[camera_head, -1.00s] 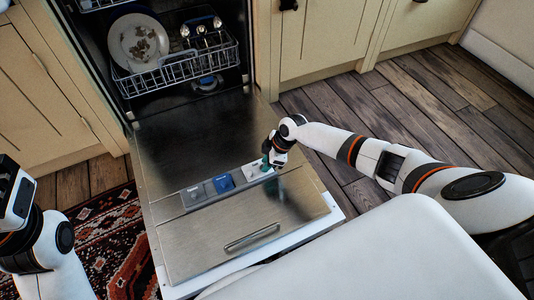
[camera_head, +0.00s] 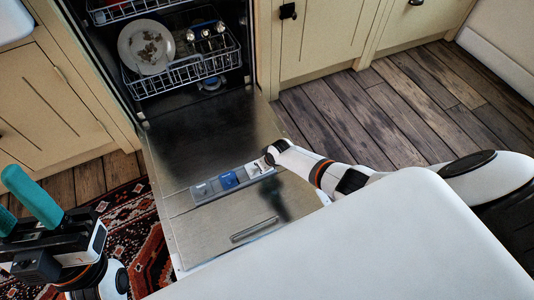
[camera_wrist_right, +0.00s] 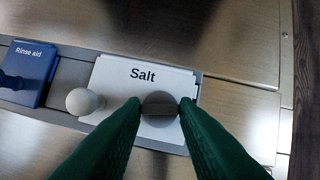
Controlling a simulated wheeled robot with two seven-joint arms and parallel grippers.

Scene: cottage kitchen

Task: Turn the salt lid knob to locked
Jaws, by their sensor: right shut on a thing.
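The salt lid (camera_wrist_right: 143,88) is a white panel labelled "Salt". It carries a round dark grey knob (camera_wrist_right: 160,108) at its right and a pale ball handle (camera_wrist_right: 83,101) at its left. The knob's raised bar lies roughly level across the picture. My right gripper (camera_wrist_right: 160,102) is shut on the knob, with a green fingertip at each side. No lock marking is readable. In the head view the salt lid (camera_head: 258,168) is the right-hand lid on the open dishwasher door, partly hidden by my right wrist. My left gripper (camera_head: 18,205) is open and empty at the far left.
The blue rinse aid lid (camera_wrist_right: 27,72) sits left of the salt lid, with a grey lid (camera_head: 202,190) beyond it. The dishwasher door (camera_head: 200,135) lies flat. The rack (camera_head: 185,72) holds a dirty plate (camera_head: 146,47). Cabinets stand behind; wooden floor is clear at right.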

